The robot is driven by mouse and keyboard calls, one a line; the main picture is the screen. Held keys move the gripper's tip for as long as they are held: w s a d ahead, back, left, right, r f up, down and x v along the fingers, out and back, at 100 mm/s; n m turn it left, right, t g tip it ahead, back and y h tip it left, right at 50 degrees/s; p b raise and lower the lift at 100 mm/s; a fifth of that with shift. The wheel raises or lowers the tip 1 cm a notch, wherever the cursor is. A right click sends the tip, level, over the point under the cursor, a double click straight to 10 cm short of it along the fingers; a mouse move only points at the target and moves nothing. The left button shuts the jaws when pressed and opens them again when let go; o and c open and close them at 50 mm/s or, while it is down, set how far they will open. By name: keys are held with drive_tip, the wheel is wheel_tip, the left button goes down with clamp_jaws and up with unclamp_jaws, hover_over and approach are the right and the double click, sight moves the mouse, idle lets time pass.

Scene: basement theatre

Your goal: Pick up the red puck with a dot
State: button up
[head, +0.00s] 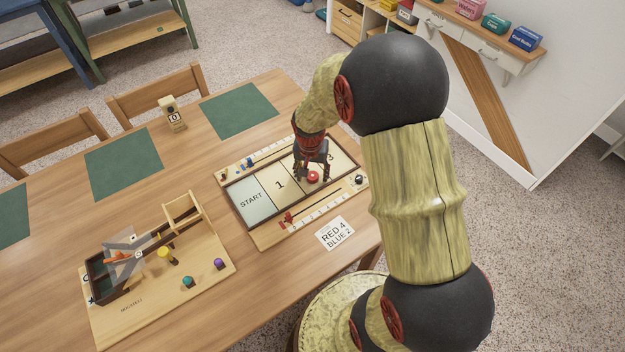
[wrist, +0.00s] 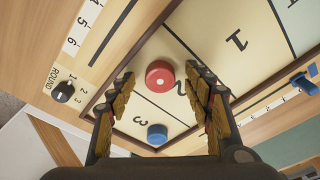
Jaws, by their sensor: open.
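The red puck (wrist: 160,75) with a pale dot on top lies flat on the game board (head: 262,181), near the board's number 2. It also shows in the head view (head: 313,177), below my gripper. My gripper (head: 312,172) is over the board. In the wrist view its two fingers (wrist: 160,100) are spread apart, and the puck shows between them, a little beyond the tips. Nothing is held. I cannot tell how high the fingertips are above the board.
A blue puck (wrist: 157,134) lies on the board near number 3. Score rails with sliders run along the board's sides. A score card (head: 335,233) lies in front. A wooden catapult set (head: 160,275) stands at left. Green mats (head: 238,110) lie along the far side.

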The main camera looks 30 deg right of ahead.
drive_tip(key=shift+c, duration=1.3)
drive_tip(key=c, duration=0.7)
